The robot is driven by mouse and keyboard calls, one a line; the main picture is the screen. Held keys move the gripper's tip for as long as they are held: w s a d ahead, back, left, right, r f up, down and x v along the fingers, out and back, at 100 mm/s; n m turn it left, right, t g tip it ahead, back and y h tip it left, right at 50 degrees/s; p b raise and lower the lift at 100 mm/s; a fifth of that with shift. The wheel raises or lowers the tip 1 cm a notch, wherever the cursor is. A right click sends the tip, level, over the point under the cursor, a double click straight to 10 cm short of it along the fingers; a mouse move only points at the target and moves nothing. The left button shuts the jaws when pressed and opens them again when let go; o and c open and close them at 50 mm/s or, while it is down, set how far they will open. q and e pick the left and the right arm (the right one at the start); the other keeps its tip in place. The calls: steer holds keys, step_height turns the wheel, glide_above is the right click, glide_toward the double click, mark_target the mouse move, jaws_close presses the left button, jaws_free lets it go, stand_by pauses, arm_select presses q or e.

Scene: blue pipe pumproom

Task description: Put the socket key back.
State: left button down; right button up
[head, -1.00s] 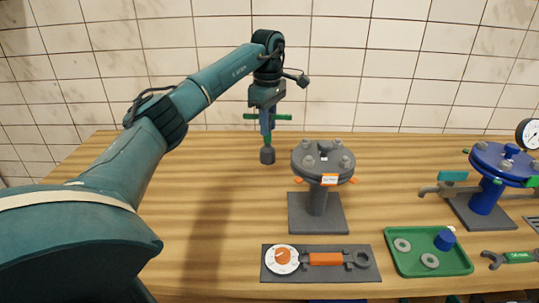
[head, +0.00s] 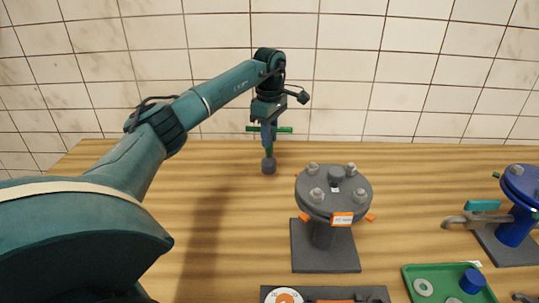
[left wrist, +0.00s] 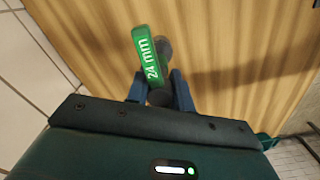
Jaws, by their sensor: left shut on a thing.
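The socket key has a green T-handle (head: 284,130) and a dark grey round socket (head: 268,167) at its lower end. It hangs upright over the table's back left part. My left gripper (head: 268,137) is shut on its shaft, just under the handle. In the left wrist view the green handle (left wrist: 149,56) reads "24 mm" and sits between the blue fingers (left wrist: 158,95). The key is apart from the grey flanged stand (head: 322,233), which is to its right and nearer. My right gripper is not in view.
A grey mat (head: 377,293) with a gauge dial (head: 285,296) and an orange tool is at the front edge. A green tray (head: 411,275) holds washers and a blue cap (head: 472,281). A blue flanged stand (head: 514,228) is at right. The table's left side is clear.

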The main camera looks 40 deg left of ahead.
mark_target(270, 156)
arm_select(q)
steer(key=shift+f, duration=2.5)
steer(key=c, duration=1.2)
jaws_free()
step_height(270, 156, up, 12)
steer(key=shift+r, duration=0.15)
